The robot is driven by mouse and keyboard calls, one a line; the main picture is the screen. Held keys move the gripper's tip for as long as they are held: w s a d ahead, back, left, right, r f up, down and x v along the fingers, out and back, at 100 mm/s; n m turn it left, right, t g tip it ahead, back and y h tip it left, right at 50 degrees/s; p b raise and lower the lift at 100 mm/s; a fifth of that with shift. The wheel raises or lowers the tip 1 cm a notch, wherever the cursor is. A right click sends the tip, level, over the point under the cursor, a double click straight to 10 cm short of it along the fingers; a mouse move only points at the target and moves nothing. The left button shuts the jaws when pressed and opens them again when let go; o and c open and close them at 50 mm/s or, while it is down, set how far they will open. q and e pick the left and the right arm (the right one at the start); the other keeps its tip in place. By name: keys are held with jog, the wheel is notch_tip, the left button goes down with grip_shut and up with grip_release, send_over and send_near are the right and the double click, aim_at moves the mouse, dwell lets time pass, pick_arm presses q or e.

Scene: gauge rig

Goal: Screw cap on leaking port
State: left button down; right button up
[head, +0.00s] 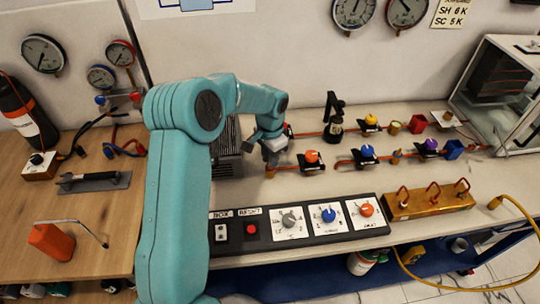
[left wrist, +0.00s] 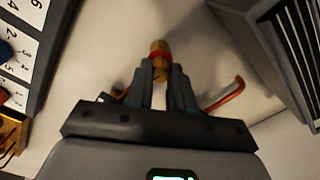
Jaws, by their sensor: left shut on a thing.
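My left gripper (head: 271,158) is above the bench at the near row of copper pipe. In the left wrist view its fingers (left wrist: 160,80) are shut on a small brass piece with a red band (left wrist: 159,56). I cannot tell whether this piece is the cap alone or sits on a port. Bent copper pipe (left wrist: 228,94) shows just right of the fingers. In the head view the pipe (head: 285,168) runs right to a valve with an orange knob (head: 312,156). The leaking port cannot be made out. My right gripper is not in view.
A grey ribbed box (head: 228,160) stands left of the gripper. A control panel with dials (head: 300,222) lies in front, with a brass block with red hooks (head: 428,200) to its right. More valves and a clear-walled case (head: 495,85) stand right. Bare bench lies between pipes and panel.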

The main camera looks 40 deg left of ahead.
pick_arm(q)
jog(key=shift+w, duration=0.1)
jog(key=shift+r+m, duration=0.1)
jog(key=shift+m, duration=1.3)
jog(key=c, duration=1.1)
grip_release()
jog(key=shift+c, duration=0.2)
jog(key=shift+d, duration=0.1)
jog(key=o, duration=0.6)
jog(key=shift+c, duration=0.2)
